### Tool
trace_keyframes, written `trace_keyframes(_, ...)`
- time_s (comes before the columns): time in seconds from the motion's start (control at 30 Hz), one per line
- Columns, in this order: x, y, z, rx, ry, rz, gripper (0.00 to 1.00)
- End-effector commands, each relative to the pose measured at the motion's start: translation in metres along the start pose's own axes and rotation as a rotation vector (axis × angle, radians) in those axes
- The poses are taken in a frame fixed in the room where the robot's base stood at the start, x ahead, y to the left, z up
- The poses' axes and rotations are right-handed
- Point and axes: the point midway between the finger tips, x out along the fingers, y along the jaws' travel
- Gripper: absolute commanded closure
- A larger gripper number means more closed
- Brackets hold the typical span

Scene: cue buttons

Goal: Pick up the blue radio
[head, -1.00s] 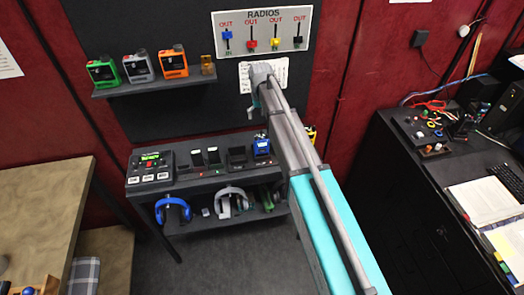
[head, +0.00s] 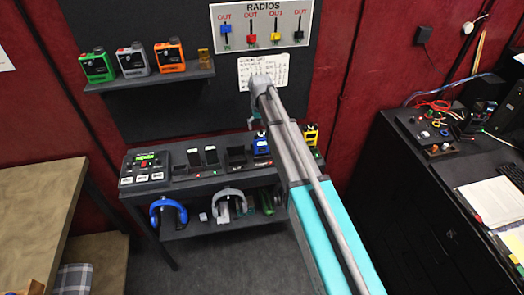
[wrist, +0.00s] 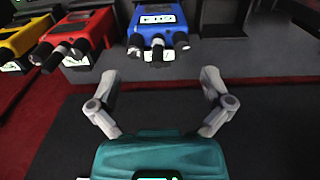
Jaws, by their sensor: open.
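The blue radio (head: 261,146) stands upright in a charger slot on the dark bench, just left of my arm. In the wrist view the blue radio (wrist: 157,20) is at the top centre, with its dark knobs towards me. My gripper (wrist: 155,78) is open and empty. Its two grey fingers are spread wide, and the radio lies beyond the tips, roughly in line with the gap. In the head view my gripper (head: 257,113) hangs above the blue radio, apart from it as far as I can tell.
A red radio (wrist: 87,32) and a yellow radio (wrist: 27,36) stand beside the blue one. In the head view my arm hides the red one. Empty slots (head: 236,156) and a keypad unit (head: 146,167) are to the left. A shelf (head: 150,82) with several radios is above.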

Motion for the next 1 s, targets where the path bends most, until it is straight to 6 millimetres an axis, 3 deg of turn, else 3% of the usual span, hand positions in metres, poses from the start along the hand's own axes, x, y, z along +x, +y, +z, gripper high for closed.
trace_keyframes(0.47, 0.003, 0.000, 0.000, 0.000, 0.000, 0.000, 0.00)
trace_keyframes(1.0, 0.041, 0.002, 0.005, 0.000, 0.000, 0.000, 0.00)
